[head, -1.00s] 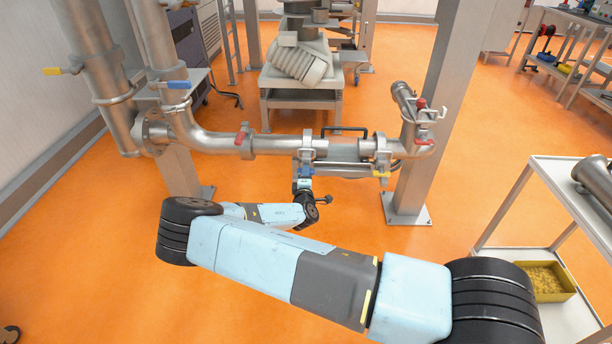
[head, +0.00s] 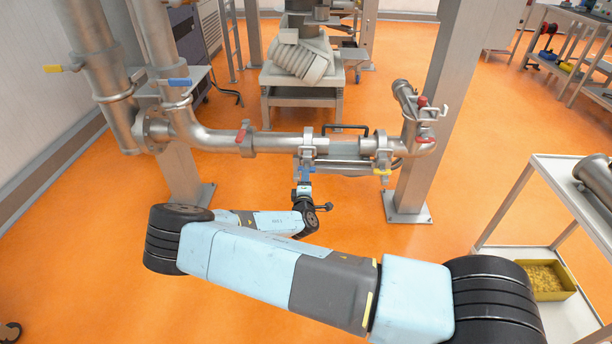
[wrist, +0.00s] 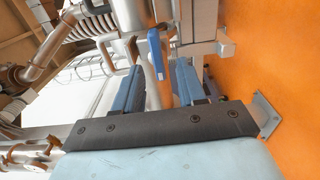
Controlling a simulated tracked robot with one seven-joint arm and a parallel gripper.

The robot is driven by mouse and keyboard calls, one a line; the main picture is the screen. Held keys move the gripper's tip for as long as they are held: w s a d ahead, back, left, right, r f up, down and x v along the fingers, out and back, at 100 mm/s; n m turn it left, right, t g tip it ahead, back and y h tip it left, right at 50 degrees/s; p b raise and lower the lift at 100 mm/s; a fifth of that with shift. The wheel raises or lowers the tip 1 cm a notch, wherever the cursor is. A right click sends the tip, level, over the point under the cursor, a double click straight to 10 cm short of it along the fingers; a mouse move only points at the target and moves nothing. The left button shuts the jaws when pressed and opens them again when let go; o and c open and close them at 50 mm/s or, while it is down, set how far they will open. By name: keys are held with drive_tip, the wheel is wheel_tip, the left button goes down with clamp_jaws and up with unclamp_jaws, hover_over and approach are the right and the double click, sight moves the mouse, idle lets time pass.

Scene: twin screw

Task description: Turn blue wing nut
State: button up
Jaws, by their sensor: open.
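The blue wing nut (wrist: 154,54) shows in the wrist view just beyond my fingertips, roughly in line with the gap between them. In the head view the wing nut (head: 308,172) is small and hangs below a clamp on the horizontal steel pipe (head: 280,143). My gripper (wrist: 158,76) is open, with one blue-grey finger on each side of the gap and nothing held. In the head view my gripper (head: 303,185) is just below the wing nut, and its fingertips are too small to make out clearly.
A red handle (head: 241,134) and a yellow one (head: 382,171) sit along the pipe. Another blue handle (head: 179,82) is on the upright pipe at left. A steel post (head: 425,130) stands right of the pipe. A white cart (head: 540,200) is at far right. Orange floor is open below.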

drive_tip(key=s, duration=0.9)
drive_tip(key=shift+s+a, duration=0.15)
drive_tip(key=shift+s, duration=0.2)
